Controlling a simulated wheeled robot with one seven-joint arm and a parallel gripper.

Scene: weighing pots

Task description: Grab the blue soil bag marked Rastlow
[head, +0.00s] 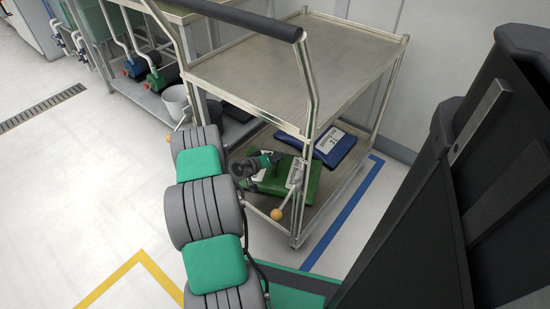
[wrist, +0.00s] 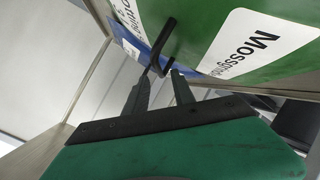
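The blue bag (head: 338,150) lies on the cart's lower shelf, at the right, with a white label too small to read in the head view. In the wrist view a strip of blue (wrist: 151,52) and part of a white label show behind the green bag. The green bag (head: 272,186) lies to its left on the same shelf. In the wrist view the green bag (wrist: 205,25) fills the top right, its label starting "Mossgro". My gripper (head: 277,158) is over the green bag, left of the blue one.
The metal cart's upper shelf (head: 290,70) is empty and overhangs the bags. A cart post (head: 300,200) stands at the front corner. A white bucket (head: 175,103) stands left. The floor at left is clear.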

